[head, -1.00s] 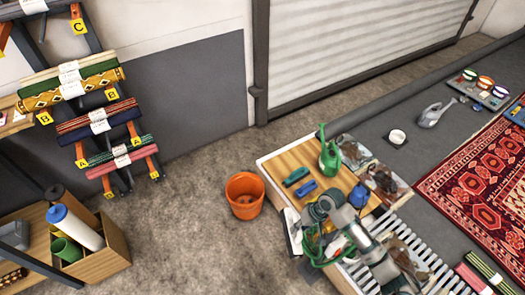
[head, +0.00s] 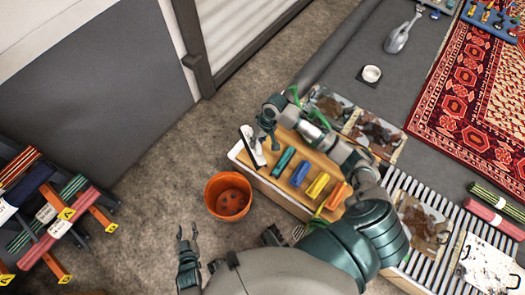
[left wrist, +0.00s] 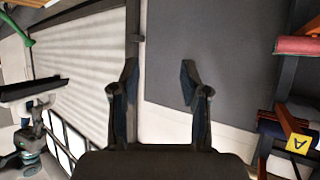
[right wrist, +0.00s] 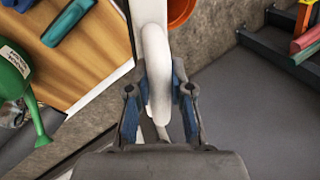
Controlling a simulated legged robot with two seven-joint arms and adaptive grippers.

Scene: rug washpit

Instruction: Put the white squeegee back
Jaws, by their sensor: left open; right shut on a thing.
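The white squeegee (head: 252,146) is in my right gripper (head: 267,122), near the far left corner of the wooden-topped bench (head: 270,186). In the right wrist view, my right gripper (right wrist: 159,80) is shut on its rounded white handle (right wrist: 156,60). The left wrist view shows the squeegee's dark and white bar (left wrist: 32,90) side-on at the left. My left gripper (head: 187,240) is open and empty over the floor, left of the bench; its parted fingers (left wrist: 158,70) show in the left wrist view. Whether the squeegee touches the bench is unclear.
An orange bucket (head: 228,196) stands on the floor beside the bench. A green watering can (right wrist: 18,80) is close by. A roll rack (head: 50,215) stands at left.

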